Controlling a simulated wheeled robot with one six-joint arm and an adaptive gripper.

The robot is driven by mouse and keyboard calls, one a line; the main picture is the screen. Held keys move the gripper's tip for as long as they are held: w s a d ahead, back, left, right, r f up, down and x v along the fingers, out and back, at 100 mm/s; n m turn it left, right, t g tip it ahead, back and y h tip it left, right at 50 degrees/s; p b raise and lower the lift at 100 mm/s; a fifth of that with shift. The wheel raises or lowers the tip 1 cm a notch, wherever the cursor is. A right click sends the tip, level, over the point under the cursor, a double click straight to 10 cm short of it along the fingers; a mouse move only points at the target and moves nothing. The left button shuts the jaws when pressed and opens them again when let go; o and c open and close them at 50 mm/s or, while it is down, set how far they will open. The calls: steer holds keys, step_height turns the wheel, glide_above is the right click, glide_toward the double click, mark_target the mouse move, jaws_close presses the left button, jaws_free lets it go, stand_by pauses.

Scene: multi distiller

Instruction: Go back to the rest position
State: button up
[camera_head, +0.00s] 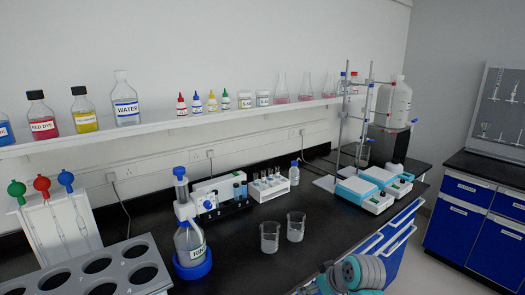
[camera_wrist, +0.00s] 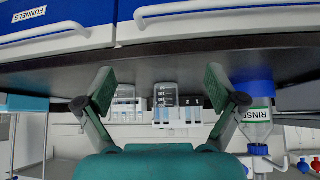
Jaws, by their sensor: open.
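My gripper (camera_wrist: 158,88) is open in the wrist view, with its two green-padded fingers spread wide. Nothing is held between the fingers. Beyond them, near the bench edge, glassware and a small rack show. In the head view my grey and teal arm (camera_head: 350,273) is at the bottom right, over the front edge of the black bench (camera_head: 335,232). Two clear glass beakers (camera_head: 270,238) (camera_head: 296,227) stand upright on the bench to the left of the arm, apart from it. The fingertips cannot be made out in the head view.
A dispenser bottle (camera_head: 190,245) with a blue base stands left of the beakers. A grey holed rack (camera_head: 95,270) is at the front left. Blue-white hotplates (camera_head: 365,190) and a metal stand are at the right. Blue drawers (camera_wrist: 60,14) lie close in the wrist view.

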steer(key=s+d+f+m+t+h, duration=0.1)
steer(key=s+f, duration=0.5)
steer(key=s, duration=0.3)
steer(key=s+f+m+t+h, duration=0.1)
steer(key=s+f+m+t, duration=0.1)
steer(key=s+f, duration=0.6)
steer(key=s+d+f+m+t, duration=0.1)
steer(key=s+f, duration=0.3)
steer(key=s, duration=0.7)
steer(key=s+d+r+m+t+h, duration=0.1)
steer(key=s+r, duration=0.1)
steer(key=s, duration=0.6)
steer(key=s+r+t, duration=0.1)
steer(key=s+r, duration=0.2)
steer(key=s, duration=0.4)
steer(key=s+r+t, duration=0.2)
steer(key=s+r, duration=0.9)
steer(key=s, duration=0.1)
steer(key=shift+d+r+m+h, duration=0.15)
steer(key=shift+r+m+h, duration=0.15)
steer(key=shift+m, duration=0.1)
